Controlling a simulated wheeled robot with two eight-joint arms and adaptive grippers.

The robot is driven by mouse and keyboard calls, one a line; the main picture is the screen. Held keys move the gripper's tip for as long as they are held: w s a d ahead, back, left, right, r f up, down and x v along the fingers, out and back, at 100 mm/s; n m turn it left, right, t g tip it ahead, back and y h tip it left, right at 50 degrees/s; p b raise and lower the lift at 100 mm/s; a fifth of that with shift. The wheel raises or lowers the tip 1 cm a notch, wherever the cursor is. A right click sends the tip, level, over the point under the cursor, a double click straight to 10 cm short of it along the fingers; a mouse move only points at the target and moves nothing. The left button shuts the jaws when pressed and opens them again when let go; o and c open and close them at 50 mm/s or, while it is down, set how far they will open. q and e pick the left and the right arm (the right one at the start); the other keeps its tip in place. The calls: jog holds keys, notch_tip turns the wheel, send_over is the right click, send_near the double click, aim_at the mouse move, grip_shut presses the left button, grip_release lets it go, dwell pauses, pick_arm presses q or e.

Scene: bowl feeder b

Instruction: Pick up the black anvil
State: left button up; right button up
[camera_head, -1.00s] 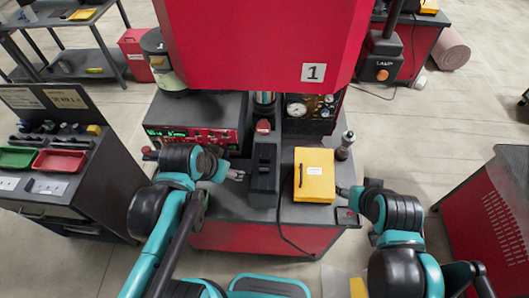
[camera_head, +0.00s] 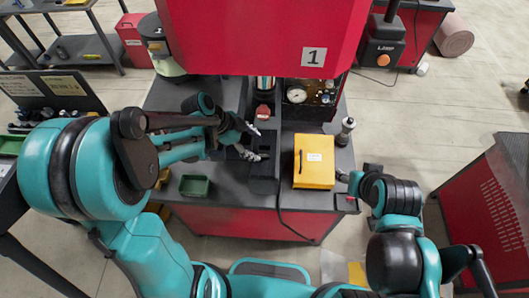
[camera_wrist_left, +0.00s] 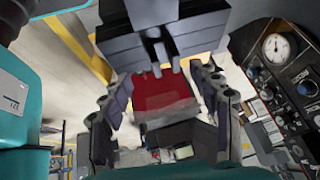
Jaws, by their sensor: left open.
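The black anvil (camera_head: 265,171) stands as a dark upright block on the grey worktop, in front of the press and left of the yellow case. My left gripper (camera_head: 259,144) is open in the head view, its fingers pointing right, with the tips close over the anvil's upper part. Contact cannot be told. In the left wrist view my left gripper (camera_wrist_left: 163,105) has its fingers spread wide, and a dark stepped block shows beyond; I cannot tell if it is the anvil. My right gripper (camera_head: 342,176) is beside the yellow case, its fingers too small to read.
The yellow case (camera_head: 314,161) stands right of the anvil. A gauge panel (camera_head: 303,95) and the red press (camera_head: 255,35) are behind. A small green tray (camera_head: 195,186) is at the worktop's left front. A dark pepper-mill-like tool (camera_head: 346,131) stands at right.

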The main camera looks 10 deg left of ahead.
aim_at(262, 147)
pick_arm(q)
jog(key=x, duration=0.4)
jog(key=shift+w+d+f, duration=0.2)
jog(key=shift+w+d, duration=0.1)
jog(key=shift+w, duration=0.2)
grip_shut()
jog(key=shift+r, duration=0.15)
